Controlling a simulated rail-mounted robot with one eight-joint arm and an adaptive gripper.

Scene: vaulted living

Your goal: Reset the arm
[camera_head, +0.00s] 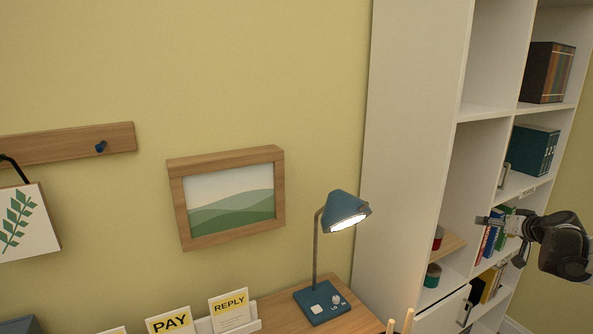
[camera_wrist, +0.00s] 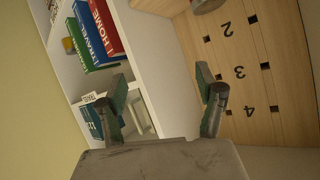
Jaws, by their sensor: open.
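My gripper (camera_head: 497,222) is at the right edge of the head view, in front of the white shelf unit (camera_head: 413,110). In the wrist view my gripper (camera_wrist: 165,100) shows two dark green-padded fingers spread apart, with nothing between them. It is open and empty. Behind the left finger are shelf boards and books, and behind the right finger is a wooden panel (camera_wrist: 244,60) marked 2, 3 and 4. Part of the arm is cut off by the frame's right edge.
Red, blue and green books (camera_wrist: 97,30) stand on a shelf close to the fingers. A lit blue lamp (camera_head: 343,207) stands on a wooden desk (camera_head: 268,314) with PAY (camera_head: 170,322) and REPLY (camera_head: 231,309) cards. A framed landscape (camera_head: 230,196) hangs on the wall.

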